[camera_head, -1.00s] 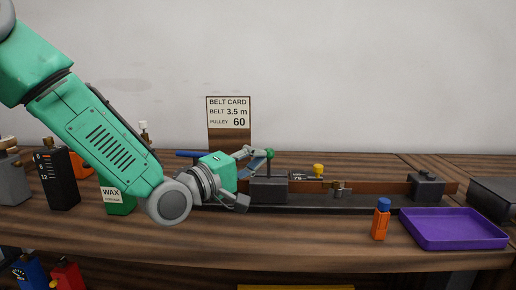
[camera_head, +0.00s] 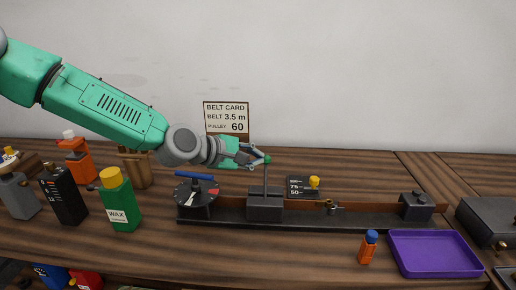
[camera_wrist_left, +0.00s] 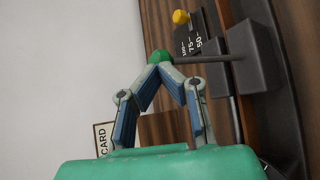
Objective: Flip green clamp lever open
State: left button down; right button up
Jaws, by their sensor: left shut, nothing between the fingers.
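The clamp lever is a thin grey rod (camera_head: 265,180) with a green ball knob (camera_head: 267,160) on top. It stands about upright on a dark grey clamp block (camera_head: 265,207) on the long dark rail. My left gripper (camera_head: 262,159) reaches in from the left with its fingertips together at the knob. In the left wrist view, the shut fingertips (camera_wrist_left: 160,68) meet right at the green knob (camera_wrist_left: 160,57); I cannot tell whether they touch it. The rod (camera_wrist_left: 205,59) runs from the knob to the block (camera_wrist_left: 255,57). My right gripper is not in view.
A dial with a blue handle (camera_head: 195,192) stands left of the block. A yellow-knobbed scale (camera_head: 314,183) is behind the rail. An orange bottle (camera_head: 367,248) and purple tray (camera_head: 435,254) are at front right. A green wax bottle (camera_head: 120,205) stands left.

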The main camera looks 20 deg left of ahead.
pick_arm(q)
jog(key=shift+s+d+r, duration=0.25)
jog(key=shift+s+r, duration=0.15)
jog(key=shift+s, duration=0.25)
jog(key=shift+w+r+p, duration=0.3)
jog(key=shift+r+p, duration=0.05)
jog(key=shift+p, duration=0.25)
jog(key=shift+s+a+r, duration=0.1)
jog(key=shift+s, duration=0.05)
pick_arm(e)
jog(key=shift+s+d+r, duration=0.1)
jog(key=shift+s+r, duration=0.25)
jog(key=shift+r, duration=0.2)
pick_arm(q)
jog(key=shift+a, duration=0.15)
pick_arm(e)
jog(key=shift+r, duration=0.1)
